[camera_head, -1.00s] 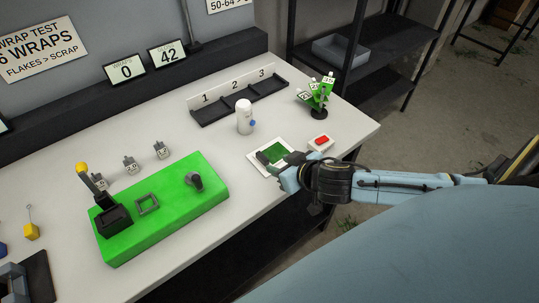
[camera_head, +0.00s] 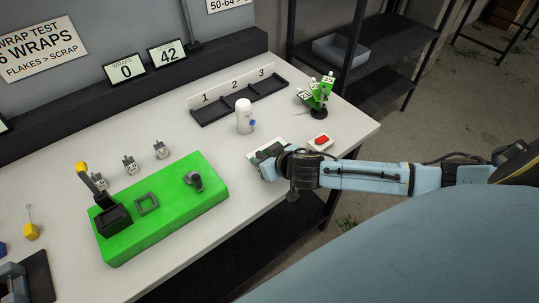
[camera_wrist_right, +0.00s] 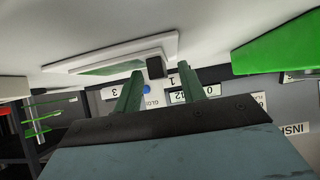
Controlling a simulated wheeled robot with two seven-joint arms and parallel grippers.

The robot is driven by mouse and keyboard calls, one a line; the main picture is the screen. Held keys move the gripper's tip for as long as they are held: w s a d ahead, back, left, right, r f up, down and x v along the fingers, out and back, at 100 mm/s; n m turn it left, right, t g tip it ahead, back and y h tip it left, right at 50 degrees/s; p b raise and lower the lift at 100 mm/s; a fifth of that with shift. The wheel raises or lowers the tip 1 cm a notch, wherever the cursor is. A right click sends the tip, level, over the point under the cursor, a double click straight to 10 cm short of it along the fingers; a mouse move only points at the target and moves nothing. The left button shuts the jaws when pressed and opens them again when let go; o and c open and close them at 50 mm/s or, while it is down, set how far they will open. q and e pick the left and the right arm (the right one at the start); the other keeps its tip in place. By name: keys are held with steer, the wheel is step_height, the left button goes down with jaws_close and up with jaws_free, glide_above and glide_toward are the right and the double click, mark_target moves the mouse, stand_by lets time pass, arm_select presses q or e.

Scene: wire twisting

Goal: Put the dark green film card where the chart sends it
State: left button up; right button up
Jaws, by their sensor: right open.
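A white card with a green patch (camera_head: 257,146), which looks like the film card, lies near the right front edge of the table, partly hidden by my gripper. In the right wrist view the card (camera_wrist_right: 110,55) lies beyond the fingers, with a small dark block at its near edge. My right gripper (camera_head: 270,165) is open and empty, low beside the card's front side; its two green fingers (camera_wrist_right: 162,90) point toward it. I cannot tell whether they touch it. A black tray (camera_head: 240,104) has compartments marked 1, 2 and 3. My left gripper is out of view.
A white bottle (camera_head: 243,117) stands behind the card. A red button (camera_head: 321,140) and a stand of green numbered cards (camera_head: 318,95) are to the right. A green block with a lever (camera_head: 165,215) fills the left front. Small grey cubes (camera_head: 129,165) stand behind it.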

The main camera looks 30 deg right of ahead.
steer(key=shift+c, duration=0.2)
jaws_close()
steer(key=shift+r, duration=0.1)
step_height(320, 180, up, 10)
steer(key=p, duration=0.1)
steer(key=s+a+r+h+b, duration=0.1)
steer(key=s+a+r+b, duration=0.2)
steer(key=a+b, duration=0.3)
steer(key=shift+s+a+m, duration=0.4)
steer(key=shift+s+a, duration=0.2)
steer(key=shift+a, duration=0.25)
steer(key=shift+d+r, duration=0.1)
stand_by(0.8)
